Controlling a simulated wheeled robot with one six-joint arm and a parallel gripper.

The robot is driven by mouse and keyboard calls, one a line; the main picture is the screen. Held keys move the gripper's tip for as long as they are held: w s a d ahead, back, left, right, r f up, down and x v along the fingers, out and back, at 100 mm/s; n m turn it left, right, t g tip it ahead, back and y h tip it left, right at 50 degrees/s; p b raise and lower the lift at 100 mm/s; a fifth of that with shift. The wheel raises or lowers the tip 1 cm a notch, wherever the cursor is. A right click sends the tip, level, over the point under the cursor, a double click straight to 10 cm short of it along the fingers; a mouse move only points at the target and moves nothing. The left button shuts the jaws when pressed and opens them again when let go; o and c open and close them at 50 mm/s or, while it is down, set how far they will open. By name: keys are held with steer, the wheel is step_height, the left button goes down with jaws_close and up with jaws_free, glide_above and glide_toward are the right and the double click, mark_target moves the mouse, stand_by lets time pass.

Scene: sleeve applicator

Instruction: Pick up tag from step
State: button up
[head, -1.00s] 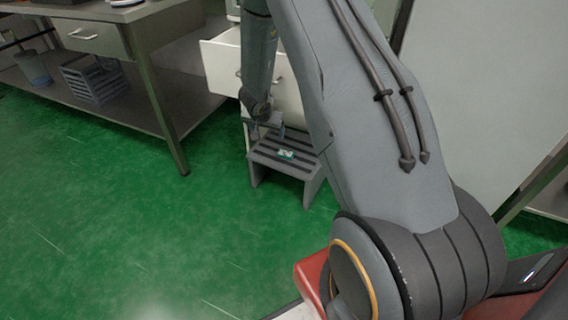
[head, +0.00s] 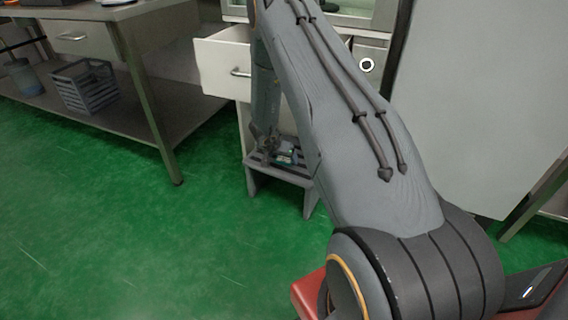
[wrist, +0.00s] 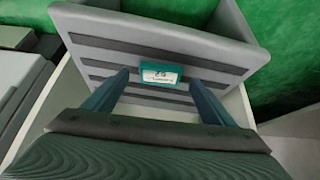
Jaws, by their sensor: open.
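The tag (wrist: 160,75) is a small teal-edged plate with a white printed face, lying on the top of the grey step (wrist: 90,25). In the head view the tag (head: 285,159) shows small beside my gripper (head: 270,150), on top of the step (head: 308,182). In the wrist view my gripper (wrist: 158,95) is open, with one finger on each side of the tag's near edge. The tag lies just beyond the fingertips, between their lines. I cannot tell how far the fingers are above the step.
A white cabinet with an open drawer (head: 222,66) stands right behind the step. A steel workbench (head: 150,95) with a grey crate (head: 84,87) on its lower shelf is at the left. Green floor (head: 110,220) is clear in front.

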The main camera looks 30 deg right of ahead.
steer(key=shift+w+d+f, duration=0.25)
steer(key=shift+d+f, duration=0.05)
steer(key=shift+f, duration=0.3)
steer(key=shift+c, duration=0.3)
steer(key=c, duration=1.1)
steer(key=shift+r, duration=0.2)
